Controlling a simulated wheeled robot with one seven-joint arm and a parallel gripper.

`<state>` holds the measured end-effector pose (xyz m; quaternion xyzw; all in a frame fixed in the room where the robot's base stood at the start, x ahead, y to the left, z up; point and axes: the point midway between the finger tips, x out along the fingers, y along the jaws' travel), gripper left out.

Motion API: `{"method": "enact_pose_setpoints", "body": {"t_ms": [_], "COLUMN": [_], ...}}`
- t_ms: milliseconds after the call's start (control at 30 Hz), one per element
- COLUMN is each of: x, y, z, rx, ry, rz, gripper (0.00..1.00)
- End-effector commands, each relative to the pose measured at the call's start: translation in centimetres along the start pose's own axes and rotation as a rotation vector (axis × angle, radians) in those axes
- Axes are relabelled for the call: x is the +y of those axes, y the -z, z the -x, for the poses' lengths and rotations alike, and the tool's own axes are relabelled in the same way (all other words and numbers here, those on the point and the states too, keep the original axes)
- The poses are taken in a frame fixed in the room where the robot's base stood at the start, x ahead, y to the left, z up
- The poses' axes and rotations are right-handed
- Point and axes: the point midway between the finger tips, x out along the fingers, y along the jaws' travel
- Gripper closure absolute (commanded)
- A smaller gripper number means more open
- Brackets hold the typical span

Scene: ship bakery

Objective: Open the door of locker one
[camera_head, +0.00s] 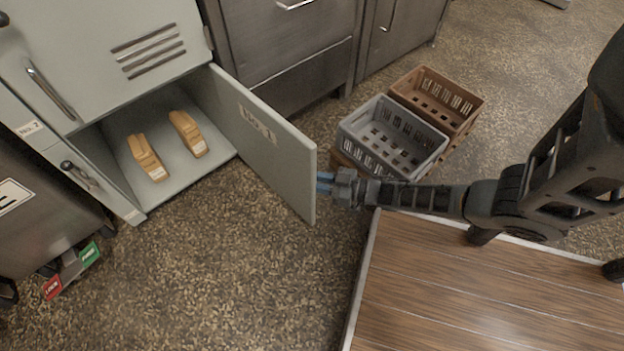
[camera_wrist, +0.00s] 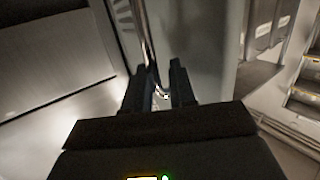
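Locker one's grey door (camera_head: 285,150), labelled "No. 1", stands swung wide open from the lower locker at the left of the head view. Two tan bread-like loaves (camera_head: 146,158) (camera_head: 188,134) lie on the locker floor. My gripper (camera_head: 326,183) is just right of the door's free edge, on the face turned away from the head camera. In the wrist view, a curved metal handle (camera_wrist: 148,45) on the pale door comes down between my fingers (camera_wrist: 157,85). The fingers look apart, with gaps beside the handle. Contact with the handle cannot be made out.
A grey crate (camera_head: 390,137) and a brown crate (camera_head: 437,97) stand right of the door, behind my gripper. A wooden-topped platform (camera_head: 470,285) fills the lower right. Speckled floor (camera_head: 220,270) is clear in front of the locker. A locker labelled "No. 2" (camera_head: 30,128) is at left.

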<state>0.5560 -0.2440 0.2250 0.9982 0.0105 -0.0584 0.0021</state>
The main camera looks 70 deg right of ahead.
Motion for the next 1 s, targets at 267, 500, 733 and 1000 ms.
{"method": "enact_pose_setpoints", "body": {"t_ms": [267,500,733,1000], "x": [3.6,5.4,6.2,6.2], "y": [6.9,8.2,8.7,8.6], "z": [5.2,8.3,9.6,9.6], "rx": [0.122,0.117,0.115,0.115], "ry": [0.023,0.028,0.029,0.030], "rz": [0.001,0.001,0.000,0.000], "gripper": [0.69,0.69,0.69,0.69]}}
